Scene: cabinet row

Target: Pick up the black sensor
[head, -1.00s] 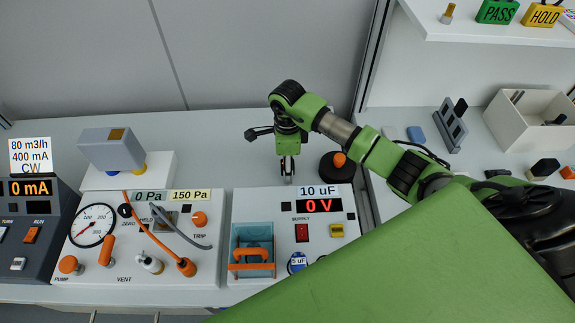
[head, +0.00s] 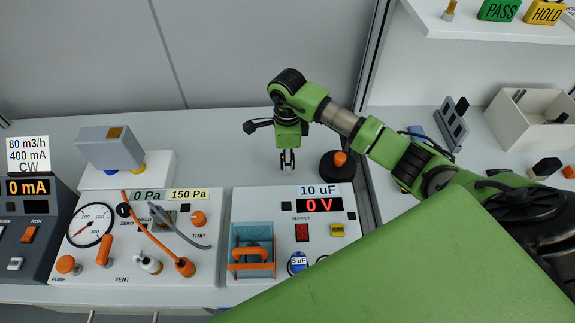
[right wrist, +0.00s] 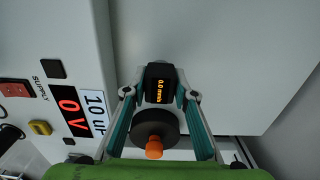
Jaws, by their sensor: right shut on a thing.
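The black sensor (right wrist: 160,82), a small dark block with an orange "0.0 mm/s" readout, shows in the right wrist view between my right gripper's fingertips (right wrist: 160,92). The fingers touch it on both sides and are shut on it. In the head view my right gripper (head: 287,160) points down over the bench behind the 10 uF panel. The sensor is too small there to make out clearly, and its height above the bench is hard to tell. My left gripper is not in view.
A black round base with an orange knob (head: 340,159) stands just right of my right gripper. The 10 uF supply panel (head: 270,210) lies in front. A grey box on a white stand (head: 157,172) is to the left. The bench behind is clear.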

